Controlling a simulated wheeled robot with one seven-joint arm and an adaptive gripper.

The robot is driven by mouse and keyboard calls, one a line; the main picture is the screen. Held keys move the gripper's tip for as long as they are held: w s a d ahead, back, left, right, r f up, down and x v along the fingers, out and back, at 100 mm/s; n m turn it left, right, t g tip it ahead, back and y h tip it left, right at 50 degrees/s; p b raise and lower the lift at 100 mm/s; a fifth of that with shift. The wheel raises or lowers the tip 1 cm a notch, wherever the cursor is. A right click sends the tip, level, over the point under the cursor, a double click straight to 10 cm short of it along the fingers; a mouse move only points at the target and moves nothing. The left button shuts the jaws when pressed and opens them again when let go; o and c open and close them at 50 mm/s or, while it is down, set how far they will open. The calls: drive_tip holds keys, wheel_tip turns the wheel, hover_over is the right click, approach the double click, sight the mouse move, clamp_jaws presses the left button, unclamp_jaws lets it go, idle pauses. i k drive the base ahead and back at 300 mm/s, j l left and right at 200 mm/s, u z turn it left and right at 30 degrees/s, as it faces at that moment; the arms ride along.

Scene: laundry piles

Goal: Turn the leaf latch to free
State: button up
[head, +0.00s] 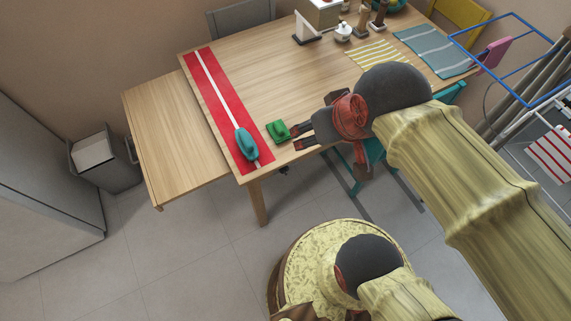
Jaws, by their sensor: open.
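A wooden table (290,85) has a lower leaf (170,130) along its left side. I cannot pick out the leaf latch for certain. A small green block-like piece (278,131) sits near the table's front edge. A rounded teal piece (247,144) lies on the red runner to its left. My gripper (297,137) is open and empty, its two dark fingers pointing left just right of the green piece. Whether a finger touches the green piece cannot be told. My wrist and arm hide part of the table's front right edge.
The red runner (215,90) with a white stripe lies along the table's left edge. A white stand (306,30), bottles and striped cloths (375,52) stand or lie at the back. A grey bin (103,160) stands left. The table's middle is clear.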

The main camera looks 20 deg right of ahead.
sight(284, 170)
drive_tip(key=j+z, duration=0.1)
drive_tip(key=l+u, duration=0.9)
drive_tip(key=l, duration=0.25)
